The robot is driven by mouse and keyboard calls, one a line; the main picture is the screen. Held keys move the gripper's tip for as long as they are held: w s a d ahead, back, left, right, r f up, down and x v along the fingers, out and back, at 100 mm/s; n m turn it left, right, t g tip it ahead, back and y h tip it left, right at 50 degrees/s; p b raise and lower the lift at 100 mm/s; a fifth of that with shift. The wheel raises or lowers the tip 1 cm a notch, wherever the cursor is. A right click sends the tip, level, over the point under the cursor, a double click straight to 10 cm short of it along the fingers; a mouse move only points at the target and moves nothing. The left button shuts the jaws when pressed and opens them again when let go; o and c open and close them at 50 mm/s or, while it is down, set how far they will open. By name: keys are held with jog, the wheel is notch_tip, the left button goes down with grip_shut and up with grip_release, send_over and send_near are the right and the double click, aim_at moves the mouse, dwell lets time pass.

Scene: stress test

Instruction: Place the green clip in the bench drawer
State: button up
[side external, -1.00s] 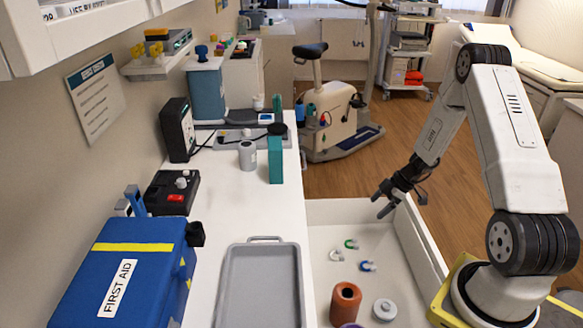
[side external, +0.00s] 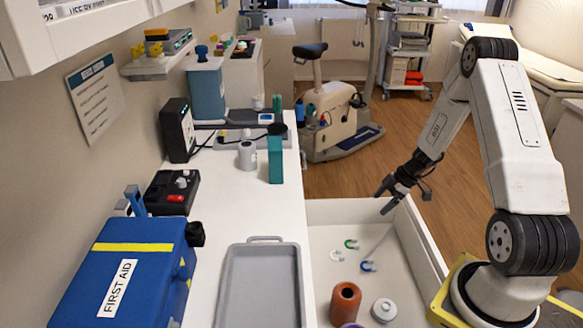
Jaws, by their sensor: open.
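The green clip (side external: 351,244) lies on the floor of the open white bench drawer (side external: 324,211), towards its far half. A white clip (side external: 337,256) and a blue clip (side external: 368,266) lie close to it. My gripper (side external: 384,203) is open and empty. It is above the far right part of the drawer, up and to the right of the green clip and apart from it. My gripper's shadow falls on the drawer floor.
An orange-brown cylinder (side external: 345,303), a round grey-white lidded thing (side external: 384,310) and a partly cut-off purple thing (side external: 352,325) are in the drawer's near part. A grey tray (side external: 262,288) lies on the white bench left of the drawer, beside a blue first aid case (side external: 118,270).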

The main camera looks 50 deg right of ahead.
jog(key=s+a+r+m+h, duration=0.1)
jog(key=a+r+m, duration=0.2)
jog(key=a+r, duration=0.2)
jog(key=s+a+r+m+g+h, duration=0.1)
jog(key=a+r, duration=0.4)
jog(key=a, duration=0.7)
jog(key=s+a+r+m+h, duration=0.2)
jog(key=a+r+m, duration=0.3)
jog(key=a, duration=0.4)
jog(key=shift+s+a+g+h, duration=0.25)
jog(key=shift+s+g+h, duration=0.05)
jog(key=shift+s+g, duration=0.15)
